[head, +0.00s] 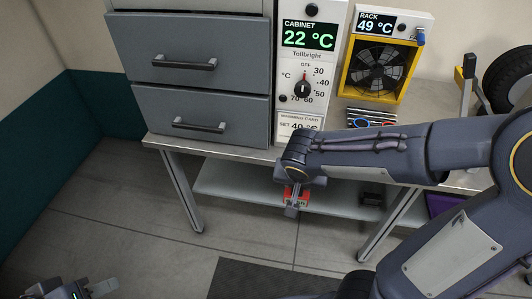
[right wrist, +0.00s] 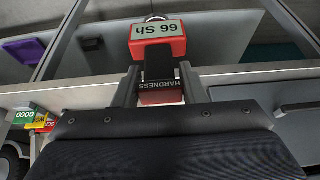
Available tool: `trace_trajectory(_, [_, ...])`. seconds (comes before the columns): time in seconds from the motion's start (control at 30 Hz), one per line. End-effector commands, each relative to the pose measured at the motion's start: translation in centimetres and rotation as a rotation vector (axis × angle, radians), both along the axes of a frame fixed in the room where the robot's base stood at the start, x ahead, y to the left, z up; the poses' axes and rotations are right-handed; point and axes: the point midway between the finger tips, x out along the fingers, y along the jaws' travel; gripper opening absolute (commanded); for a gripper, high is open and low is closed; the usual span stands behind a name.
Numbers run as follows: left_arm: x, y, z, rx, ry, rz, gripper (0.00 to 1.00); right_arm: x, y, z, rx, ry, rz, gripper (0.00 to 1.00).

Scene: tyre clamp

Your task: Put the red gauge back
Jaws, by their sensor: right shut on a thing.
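The red gauge (head: 301,195) is in my right gripper (head: 293,207), in front of the bench edge and above the lower shelf in the head view. My arm partly hides it there. In the right wrist view the red gauge (right wrist: 158,48) has a display reading 66 Sh and a dark band marked HARDNESS. The fingers of my right gripper (right wrist: 160,90) are shut on it, one on each side of the dark band. My left gripper (head: 104,287) is low at the bottom left of the head view, away from the bench; its jaw gap is unclear.
A drawer cabinet (head: 190,62) reading 22 °C stands on the bench, beside a yellow fan rack (head: 376,68) reading 49 °C. A tyre (head: 510,80) is at the right. The lower shelf (head: 240,190) holds a small black item (head: 371,200). Floor at left is clear.

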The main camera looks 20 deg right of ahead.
Motion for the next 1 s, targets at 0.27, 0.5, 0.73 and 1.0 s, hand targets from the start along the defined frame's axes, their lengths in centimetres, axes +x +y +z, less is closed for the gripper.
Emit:
trace_trajectory(0.27, [0.0,0.0,1.5,0.0,0.0,0.0,0.36,4.1,-2.7,0.4,-0.002,0.003,-0.015,0.18])
trace_trajectory(0.5, [0.0,0.0,3.4,0.0,0.0,0.0,0.36,9.6,-5.8,0.4,-0.002,0.001,-0.013,0.18])
trace_trajectory(0.73, [0.0,0.0,4.1,0.0,0.0,0.0,0.36,12.4,-7.3,0.2,0.0,-0.001,-0.009,0.18])
trace_trajectory(1.0, [0.0,0.0,5.6,0.0,0.0,0.0,0.36,15.4,-9.1,0.3,0.0,-0.001,-0.011,0.18])
